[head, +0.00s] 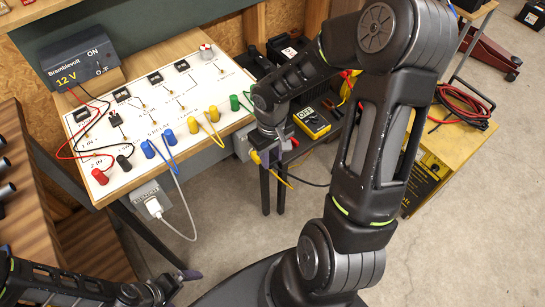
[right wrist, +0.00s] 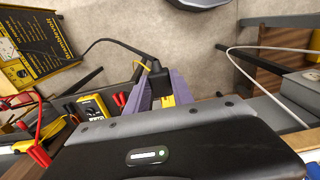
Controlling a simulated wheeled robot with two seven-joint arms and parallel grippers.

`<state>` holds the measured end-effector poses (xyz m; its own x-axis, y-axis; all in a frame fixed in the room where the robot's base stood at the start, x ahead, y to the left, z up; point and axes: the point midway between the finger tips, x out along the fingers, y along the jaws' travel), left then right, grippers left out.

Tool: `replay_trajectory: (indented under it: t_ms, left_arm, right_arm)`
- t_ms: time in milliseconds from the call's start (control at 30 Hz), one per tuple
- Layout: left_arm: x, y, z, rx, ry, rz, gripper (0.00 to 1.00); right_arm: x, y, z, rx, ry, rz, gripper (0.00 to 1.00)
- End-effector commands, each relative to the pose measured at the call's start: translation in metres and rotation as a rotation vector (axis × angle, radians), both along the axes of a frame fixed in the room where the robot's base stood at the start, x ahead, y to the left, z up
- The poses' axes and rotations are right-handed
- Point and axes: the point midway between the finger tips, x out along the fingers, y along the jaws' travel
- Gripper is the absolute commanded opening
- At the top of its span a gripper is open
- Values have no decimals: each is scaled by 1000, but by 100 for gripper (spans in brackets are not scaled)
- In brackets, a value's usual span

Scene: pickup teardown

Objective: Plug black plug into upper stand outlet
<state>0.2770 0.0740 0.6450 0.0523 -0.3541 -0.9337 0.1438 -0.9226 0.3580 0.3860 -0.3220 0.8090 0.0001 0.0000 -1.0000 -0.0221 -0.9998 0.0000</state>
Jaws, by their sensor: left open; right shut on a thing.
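My right gripper (head: 268,160) is in front of the bench's right front corner. In the right wrist view its purple fingers (right wrist: 161,94) are shut on the black plug (right wrist: 159,83), with a dark cord running off to the left. The plug is hard to make out in the head view. Another grey outlet box (head: 139,196), lower left, holds a white plug (head: 154,207). My left gripper (head: 180,281) is open and empty at the bottom left, partly visible.
The bench carries a white panel (head: 150,110) with coloured sockets and a 12 V supply (head: 80,63). A yellow multimeter (head: 311,122) lies to the right of the right gripper. A yellow box (head: 440,150) with red cables stands further right. Dark legs stand below the gripper.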

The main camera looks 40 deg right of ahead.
Motion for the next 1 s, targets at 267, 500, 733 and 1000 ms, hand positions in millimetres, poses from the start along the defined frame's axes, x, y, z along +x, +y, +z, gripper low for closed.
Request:
replay_trajectory:
  t_ms: [267,500,733,1000]
  left_arm:
    - [0,0,1,0,0,0,100]
    - [0,0,2,1,1,1,100]
    - [0,0,2,1,1,1,100]
    - [0,0,2,1,1,1,100]
  right_arm:
    - [23,1,0,2,0,1,0]
    - [42,0,0,1,0,1,0]
    - [49,0,0,1,0,1,0]
    - [50,0,0,1,0,1,0]
